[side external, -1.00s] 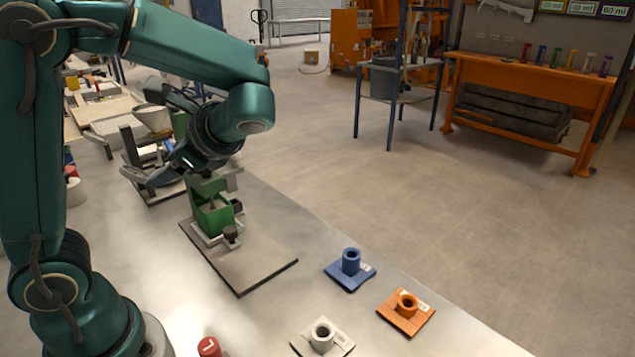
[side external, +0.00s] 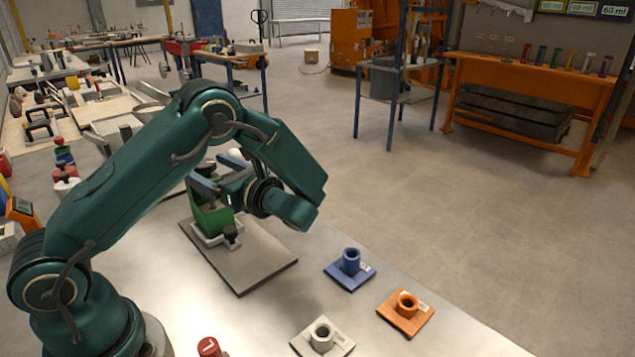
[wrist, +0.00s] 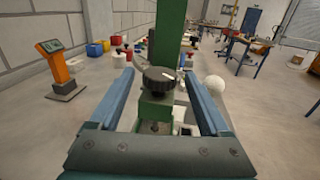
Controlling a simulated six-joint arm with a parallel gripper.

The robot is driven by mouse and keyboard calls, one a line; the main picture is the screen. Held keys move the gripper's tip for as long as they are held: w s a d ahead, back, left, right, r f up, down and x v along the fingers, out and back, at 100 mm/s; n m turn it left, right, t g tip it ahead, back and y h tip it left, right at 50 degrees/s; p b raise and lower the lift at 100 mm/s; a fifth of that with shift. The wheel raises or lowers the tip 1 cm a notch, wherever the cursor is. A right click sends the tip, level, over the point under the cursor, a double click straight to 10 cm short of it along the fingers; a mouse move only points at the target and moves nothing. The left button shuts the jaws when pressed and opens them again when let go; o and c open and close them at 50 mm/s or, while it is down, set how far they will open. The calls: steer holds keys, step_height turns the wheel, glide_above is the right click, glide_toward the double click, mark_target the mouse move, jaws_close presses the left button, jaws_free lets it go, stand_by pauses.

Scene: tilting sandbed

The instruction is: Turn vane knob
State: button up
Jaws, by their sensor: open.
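A round black knob (wrist: 160,79) with a white mark sits on a green block (wrist: 155,108) in the wrist view. I take it to be the vane knob. My gripper (wrist: 158,73) is open, with one blue finger on each side of the knob and a visible gap on both sides. In the side view my gripper (side external: 219,176) reaches in from the right at the top of the green device (side external: 212,220). My wrist hides part of the device there. A dark knob-like part (side external: 231,234) shows low at its front; I cannot tell whether it is the same knob.
The device stands on a grey board (side external: 245,262). Blue (side external: 350,267), orange (side external: 406,308) and white (side external: 322,337) socketed plates lie to the right and front. A green post (wrist: 169,35) rises behind the knob. A red cap (side external: 208,346) is at the front edge.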

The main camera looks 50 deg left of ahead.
steer(key=shift+s+a, duration=0.15)
steer(key=shift+a, duration=0.7)
jaws_close()
steer(key=shift+m+t, duration=0.4)
steer(key=shift+t, duration=0.2)
steer(key=m+t, duration=0.2)
steer(key=t, duration=0.1)
steer(key=shift+m+t, duration=0.3)
steer(key=shift+t, duration=0.1)
steer(key=shift+m+t+h, duration=0.8)
steer(key=shift+m+t, duration=1)
steer(key=shift+t, duration=1)
